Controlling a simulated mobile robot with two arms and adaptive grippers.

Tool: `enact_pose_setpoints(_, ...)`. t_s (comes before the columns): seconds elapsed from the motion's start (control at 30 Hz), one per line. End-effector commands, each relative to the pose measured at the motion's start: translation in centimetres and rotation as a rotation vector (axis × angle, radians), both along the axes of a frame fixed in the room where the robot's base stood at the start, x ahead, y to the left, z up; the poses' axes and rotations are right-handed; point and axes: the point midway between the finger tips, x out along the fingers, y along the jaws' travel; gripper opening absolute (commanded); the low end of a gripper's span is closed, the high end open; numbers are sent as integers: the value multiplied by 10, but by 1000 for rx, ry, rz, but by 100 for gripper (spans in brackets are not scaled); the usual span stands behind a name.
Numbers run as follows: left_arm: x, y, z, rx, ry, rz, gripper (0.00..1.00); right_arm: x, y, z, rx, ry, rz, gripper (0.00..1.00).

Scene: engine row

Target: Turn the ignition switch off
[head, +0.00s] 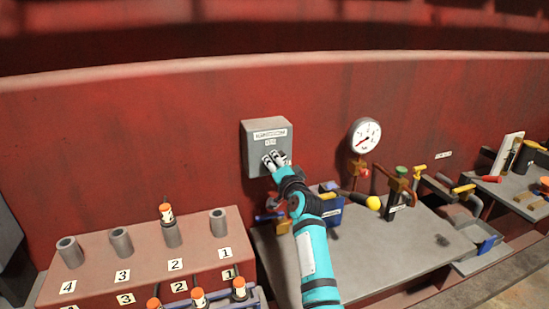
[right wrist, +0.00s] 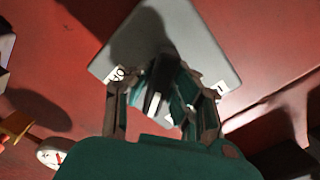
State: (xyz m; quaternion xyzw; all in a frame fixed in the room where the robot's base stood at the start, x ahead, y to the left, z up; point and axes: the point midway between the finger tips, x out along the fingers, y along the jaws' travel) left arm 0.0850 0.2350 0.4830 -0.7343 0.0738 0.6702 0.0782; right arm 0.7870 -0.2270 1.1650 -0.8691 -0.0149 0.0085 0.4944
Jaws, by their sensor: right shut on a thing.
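The ignition switch box (head: 252,165) is a grey box with white labels on the red wall. It also shows in the right wrist view (right wrist: 185,25), with small labels on either side of my fingers. My right gripper (head: 273,159) is at the lower front of the box. In the right wrist view my right gripper (right wrist: 163,90) is shut on the switch's dark knob (right wrist: 155,80). The fingers hide most of the knob, so its exact angle cannot be told. My left gripper is not in view.
A pressure gauge (head: 366,135) is on the wall to the right. A grey bench (head: 420,240) below carries valves and a yellow-tipped lever (head: 373,202). A numbered rack (head: 205,250) with grey sockets and orange-topped plugs stands at left. The wall around the box is clear.

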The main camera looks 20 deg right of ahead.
Motion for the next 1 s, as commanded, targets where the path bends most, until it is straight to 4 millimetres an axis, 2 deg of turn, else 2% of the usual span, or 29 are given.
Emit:
enact_pose_setpoints(0.1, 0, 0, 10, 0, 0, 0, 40, 0, 0, 2, 114, 5, 0, 0)
enact_pose_setpoints(0.5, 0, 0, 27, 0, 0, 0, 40, 0, 0, 1, 418, 16, -1, 0)
enact_pose_setpoints(1.0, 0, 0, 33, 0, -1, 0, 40, 0, 0, -1, 552, 20, -1, 0)
